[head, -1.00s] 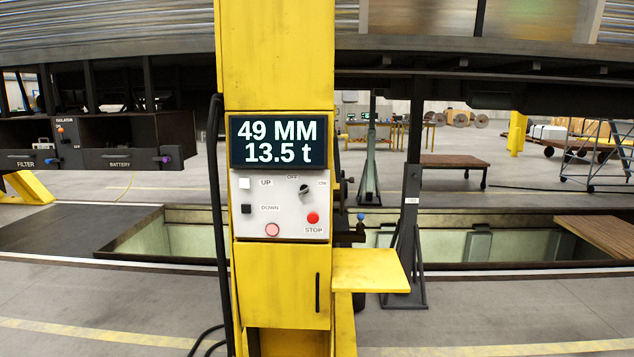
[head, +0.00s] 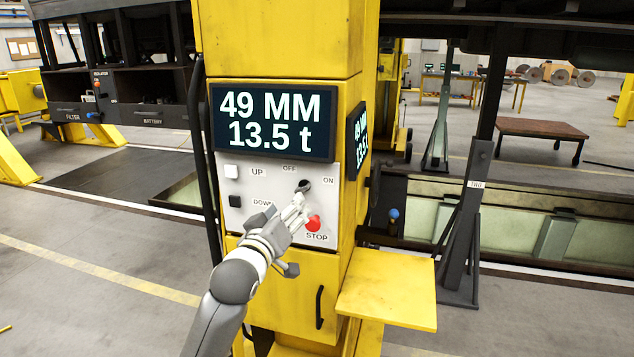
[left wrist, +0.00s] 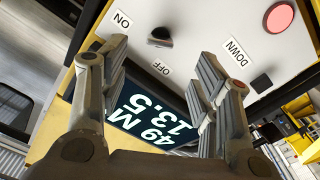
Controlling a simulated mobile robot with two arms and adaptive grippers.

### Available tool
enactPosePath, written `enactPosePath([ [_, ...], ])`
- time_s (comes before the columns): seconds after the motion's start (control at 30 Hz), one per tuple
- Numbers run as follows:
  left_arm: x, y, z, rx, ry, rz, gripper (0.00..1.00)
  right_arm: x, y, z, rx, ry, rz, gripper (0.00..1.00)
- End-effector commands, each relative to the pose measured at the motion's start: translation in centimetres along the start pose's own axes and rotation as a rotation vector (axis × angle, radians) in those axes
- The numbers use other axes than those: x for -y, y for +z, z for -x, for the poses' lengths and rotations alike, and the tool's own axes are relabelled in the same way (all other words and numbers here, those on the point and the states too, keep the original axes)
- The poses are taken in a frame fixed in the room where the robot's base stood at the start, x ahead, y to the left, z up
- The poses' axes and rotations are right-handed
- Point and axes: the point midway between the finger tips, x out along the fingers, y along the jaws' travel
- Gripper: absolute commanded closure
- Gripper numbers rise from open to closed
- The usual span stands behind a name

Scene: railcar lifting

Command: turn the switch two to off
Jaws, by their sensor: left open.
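The yellow lifting column carries a light grey control panel (head: 235,211) with a black rotary switch (head: 304,186) between the labels OFF and ON. The switch also shows in the left wrist view (left wrist: 160,37), beyond the fingertips, with its pointer direction hard to tell. My left gripper (head: 297,207) is in front of the panel, just below the switch and beside the red STOP button (head: 313,223). In the left wrist view its two fingers (left wrist: 158,62) are spread with nothing between them. Contact with the panel cannot be told. My right gripper is not in view.
A display (head: 272,122) reading 49 MM and 13.5 t sits above the panel. A white UP button (head: 231,172) and a black DOWN button (head: 235,201) are at the panel's left. A yellow shelf (head: 388,290) juts out at the lower right. A pit lies behind.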

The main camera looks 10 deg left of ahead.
Motion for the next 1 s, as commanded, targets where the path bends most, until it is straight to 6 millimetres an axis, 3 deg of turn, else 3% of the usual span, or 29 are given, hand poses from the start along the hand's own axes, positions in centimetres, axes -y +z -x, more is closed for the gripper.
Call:
enactPosePath([
  [0.33, -0.2, -0.3, -4.1, -0.001, 0.000, -0.001, 0.43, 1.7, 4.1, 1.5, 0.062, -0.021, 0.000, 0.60],
  [0.47, -0.1, -0.2, -6.1, 0.000, -0.001, 0.000, 0.43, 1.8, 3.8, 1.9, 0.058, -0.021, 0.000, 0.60],
  [0.73, -0.1, -0.1, -9.4, 0.000, 0.000, 0.000, 0.43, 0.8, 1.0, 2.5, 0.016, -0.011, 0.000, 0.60],
  [1.0, 0.0, -0.1, -10.7, -0.001, 0.000, -0.001, 0.43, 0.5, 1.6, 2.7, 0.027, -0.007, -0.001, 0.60],
])
